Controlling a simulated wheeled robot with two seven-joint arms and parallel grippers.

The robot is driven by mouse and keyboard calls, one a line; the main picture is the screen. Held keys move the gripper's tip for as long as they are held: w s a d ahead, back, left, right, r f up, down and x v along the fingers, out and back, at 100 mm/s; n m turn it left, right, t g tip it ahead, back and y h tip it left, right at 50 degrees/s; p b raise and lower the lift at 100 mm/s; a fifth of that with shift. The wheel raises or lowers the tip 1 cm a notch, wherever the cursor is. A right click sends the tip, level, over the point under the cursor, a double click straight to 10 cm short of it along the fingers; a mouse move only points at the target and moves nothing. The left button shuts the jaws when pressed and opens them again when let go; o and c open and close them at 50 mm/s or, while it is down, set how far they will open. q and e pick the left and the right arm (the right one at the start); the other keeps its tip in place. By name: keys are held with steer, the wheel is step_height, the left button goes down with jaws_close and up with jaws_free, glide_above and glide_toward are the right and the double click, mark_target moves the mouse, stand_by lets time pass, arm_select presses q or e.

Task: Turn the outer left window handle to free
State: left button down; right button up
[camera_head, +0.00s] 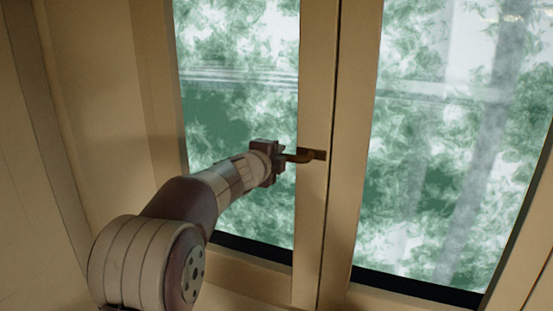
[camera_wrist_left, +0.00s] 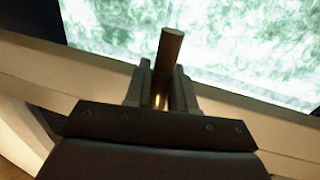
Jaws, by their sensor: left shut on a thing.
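The window handle (camera_head: 305,156) is a small brass-brown lever on the cream frame post between two panes. In the head view it lies roughly level and points left from its mount. My left gripper (camera_head: 279,161) is at the free left end of the handle. In the left wrist view the handle (camera_wrist_left: 167,62) is a round bar standing between the two fingers of the left gripper (camera_wrist_left: 161,88), which are shut on it. The bar's end sticks out beyond the fingers. My right gripper is in neither view.
The left window pane (camera_head: 235,70) and right window pane (camera_head: 440,150) stand in cream frames, with a narrow seam between the two sashes. A plain cream side wall (camera_head: 90,100) is at the left. The space in front of the right pane is clear.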

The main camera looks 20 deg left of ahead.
arm_select(q)
steer(key=shift+r, duration=0.15)
stand_by(0.3)
steer(key=c, duration=1.3)
jaws_free()
steer(key=shift+o, duration=1)
steer(key=shift+d, duration=0.2)
steer(key=shift+s, duration=0.1)
steer(key=shift+s, duration=0.2)
steer(key=s+r, duration=0.2)
steer(key=s, duration=1)
steer(key=shift+a+r+b, duration=0.2)
steer(key=shift+b, duration=0.1)
